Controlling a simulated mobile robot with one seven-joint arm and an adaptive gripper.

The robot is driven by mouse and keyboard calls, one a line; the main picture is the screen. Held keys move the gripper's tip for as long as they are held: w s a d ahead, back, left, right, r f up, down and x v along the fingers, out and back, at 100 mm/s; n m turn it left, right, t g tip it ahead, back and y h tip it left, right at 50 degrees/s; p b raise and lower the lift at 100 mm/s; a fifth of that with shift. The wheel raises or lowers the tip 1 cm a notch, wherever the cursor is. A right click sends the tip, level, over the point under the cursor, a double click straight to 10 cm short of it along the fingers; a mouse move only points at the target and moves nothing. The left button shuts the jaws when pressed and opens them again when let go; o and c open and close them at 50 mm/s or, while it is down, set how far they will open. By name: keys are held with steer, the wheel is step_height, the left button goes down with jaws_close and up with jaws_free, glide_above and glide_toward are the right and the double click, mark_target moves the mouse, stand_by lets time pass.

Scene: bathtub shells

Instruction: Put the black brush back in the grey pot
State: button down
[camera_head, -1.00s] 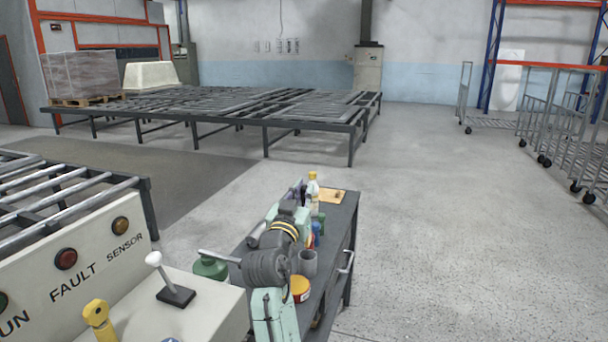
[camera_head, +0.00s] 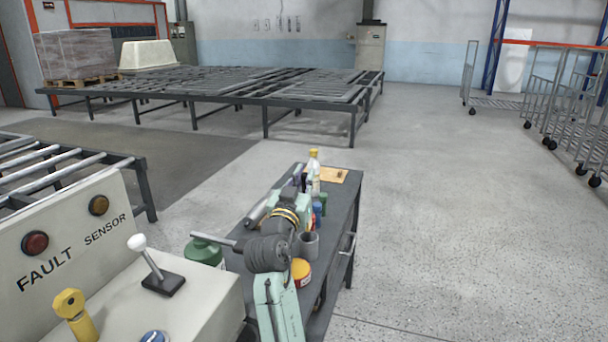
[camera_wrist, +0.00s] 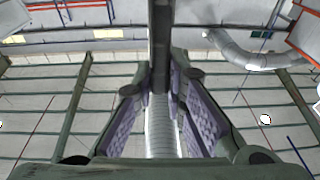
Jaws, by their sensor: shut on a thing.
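My gripper (camera_wrist: 160,85) has two purple-padded fingers closed on a long dark bar, which looks like the black brush (camera_wrist: 160,35). The bar runs up and out of the top of the wrist view, so its far end is not seen. In the head view, my gripper (camera_head: 299,182) is over the far part of the dark bench and mostly hidden by my own arm. The brush cannot be made out clearly there. The grey pot (camera_head: 309,246) stands upright on the bench, right of my arm and nearer than my gripper, with its open top showing.
A control panel (camera_head: 70,240) with a lever stands at left. Open floor lies to the right.

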step_height(320, 180, down, 7)
steer(key=b, duration=0.5)
steer(key=shift+r, duration=0.15)
steer(key=c, duration=1.6)
jaws_free()
steer(key=shift+o, duration=0.2)
